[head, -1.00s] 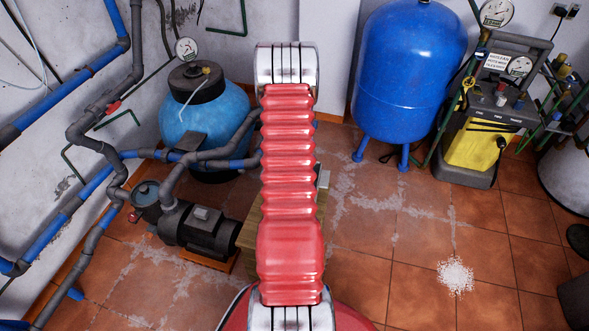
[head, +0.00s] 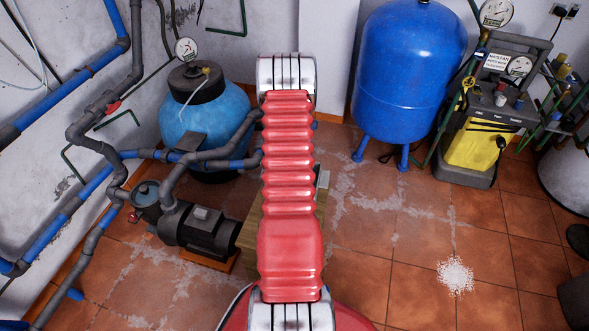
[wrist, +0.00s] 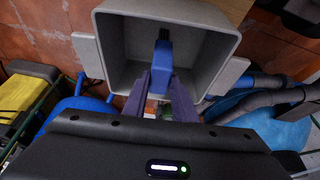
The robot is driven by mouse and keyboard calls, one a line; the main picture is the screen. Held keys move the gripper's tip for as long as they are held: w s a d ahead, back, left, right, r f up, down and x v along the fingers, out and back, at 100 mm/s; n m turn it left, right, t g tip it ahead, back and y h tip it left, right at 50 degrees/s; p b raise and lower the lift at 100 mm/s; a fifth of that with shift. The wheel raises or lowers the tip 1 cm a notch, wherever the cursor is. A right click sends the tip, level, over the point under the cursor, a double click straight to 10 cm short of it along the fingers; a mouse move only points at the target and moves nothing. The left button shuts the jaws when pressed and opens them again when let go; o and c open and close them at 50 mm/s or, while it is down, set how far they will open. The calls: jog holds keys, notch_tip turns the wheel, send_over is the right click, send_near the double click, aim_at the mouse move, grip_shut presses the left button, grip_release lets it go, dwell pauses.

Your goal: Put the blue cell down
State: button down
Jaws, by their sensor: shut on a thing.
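In the wrist view, my gripper (wrist: 160,90) is shut on the blue cell (wrist: 161,58), a small blue block with a dark end. The cell is between the two purple-grey fingers and points away from my wrist. Behind it is the open mouth of a grey box (wrist: 107,50) with thick walls. The cell shows against the inside of this box; I cannot tell whether it touches the box floor.
A wooden surface (head: 319,205) shows beside my arm. A black pump (head: 197,228) and grey and blue pipes are at left. A blue tank (head: 408,75) and a yellow-fronted machine (head: 480,145) stand at right. The tiled floor at front right is mostly clear.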

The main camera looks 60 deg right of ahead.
jog(key=c, duration=1.5)
grip_release()
jog(key=shift+o, duration=0.2)
jog(key=v, duration=1.2)
